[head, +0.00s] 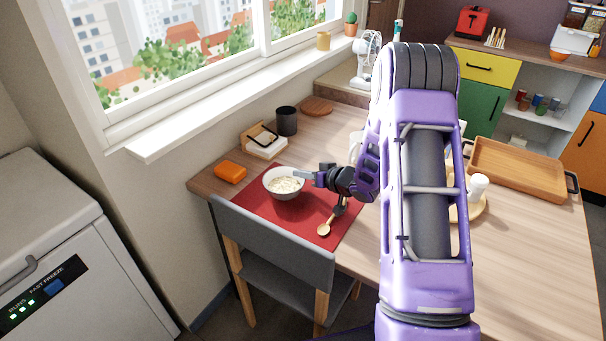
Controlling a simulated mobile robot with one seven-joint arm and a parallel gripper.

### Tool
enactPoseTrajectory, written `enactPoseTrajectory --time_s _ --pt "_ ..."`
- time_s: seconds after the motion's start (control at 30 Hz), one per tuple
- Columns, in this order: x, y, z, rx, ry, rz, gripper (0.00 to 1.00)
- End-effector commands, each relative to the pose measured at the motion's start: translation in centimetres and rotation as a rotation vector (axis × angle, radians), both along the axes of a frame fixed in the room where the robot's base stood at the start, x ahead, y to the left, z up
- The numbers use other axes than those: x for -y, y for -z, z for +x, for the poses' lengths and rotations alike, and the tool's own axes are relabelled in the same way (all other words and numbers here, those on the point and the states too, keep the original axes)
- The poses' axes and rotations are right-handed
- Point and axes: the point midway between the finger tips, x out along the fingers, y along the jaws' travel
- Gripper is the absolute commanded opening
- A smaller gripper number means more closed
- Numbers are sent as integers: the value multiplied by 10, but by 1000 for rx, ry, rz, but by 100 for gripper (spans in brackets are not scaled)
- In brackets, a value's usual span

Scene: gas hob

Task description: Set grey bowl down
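The grey bowl (283,193) is light grey, looks upright and has pale, lumpy food in it. It is at or just above the red placemat (261,219) on the wooden table; I cannot tell whether it touches. My gripper (303,176) reaches in from the right and its fingertips are at the bowl's right rim. The fingers are small in this view, and whether they are closed on the rim is unclear. My purple arm hides the middle of the table.
A wooden spoon (325,228) lies on the mat's right part. An orange box (230,172), a napkin holder (263,141) and a dark cup (287,121) stand behind the mat. A grey chair (275,239) is at the near edge. A wooden tray (515,170) is at right.

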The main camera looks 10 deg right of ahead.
Motion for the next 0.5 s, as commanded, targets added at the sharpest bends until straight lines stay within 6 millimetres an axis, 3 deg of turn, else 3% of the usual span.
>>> enactPoseTrajectory --time_s 0.03,0.13,0.5 --pt "0 0 0 -1 0 0 22" --pt "0 0 0 -1 0 0 40" --pt "1 -3 -2 -1 1 0 40"
